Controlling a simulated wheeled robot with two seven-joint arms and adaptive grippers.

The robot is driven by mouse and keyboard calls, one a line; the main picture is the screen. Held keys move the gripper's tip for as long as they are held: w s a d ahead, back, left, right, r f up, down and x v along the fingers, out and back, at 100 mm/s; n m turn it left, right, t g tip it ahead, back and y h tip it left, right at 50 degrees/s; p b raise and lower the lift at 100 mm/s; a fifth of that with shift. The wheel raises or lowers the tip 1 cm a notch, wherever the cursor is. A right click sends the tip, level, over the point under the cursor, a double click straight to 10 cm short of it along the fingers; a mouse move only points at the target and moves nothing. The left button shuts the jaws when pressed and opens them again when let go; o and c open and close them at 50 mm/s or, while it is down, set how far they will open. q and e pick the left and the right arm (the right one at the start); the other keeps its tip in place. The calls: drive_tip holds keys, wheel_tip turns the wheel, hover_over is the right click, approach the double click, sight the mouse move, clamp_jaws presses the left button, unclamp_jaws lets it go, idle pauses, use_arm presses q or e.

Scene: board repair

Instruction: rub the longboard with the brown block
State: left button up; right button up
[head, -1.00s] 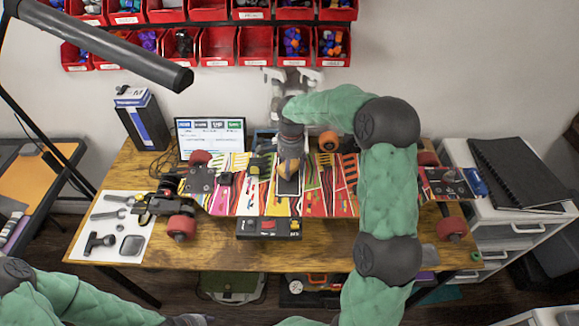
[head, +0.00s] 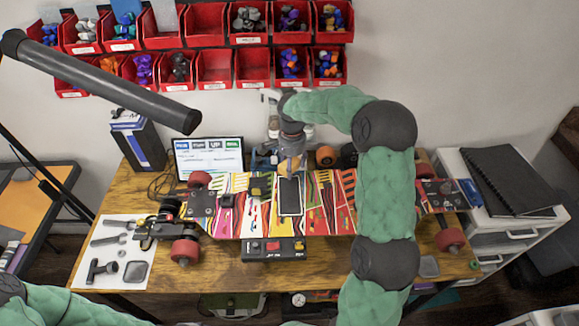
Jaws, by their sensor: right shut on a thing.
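The longboard (head: 335,205) lies upside down across the wooden table, its bright striped underside up and its wheels and trucks showing at both ends. My right gripper (head: 289,165) points down at the far edge of the board, near its middle. It is shut on a small tan-brown piece, which I take to be the brown block; the fingers hide most of it. I cannot tell whether it touches the board. My left arm shows at the lower left, but its gripper is out of view.
A dark phone-like slab (head: 290,197) and small dark parts lie on the board. A black control box (head: 273,249) stands in front of it. Tools lie on a white mat (head: 113,226) at left. A screen (head: 209,158) and an orange roll (head: 326,156) stand behind.

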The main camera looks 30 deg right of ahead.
drive_tip(key=shift+r+p, duration=0.7)
drive_tip(key=shift+r, duration=0.65)
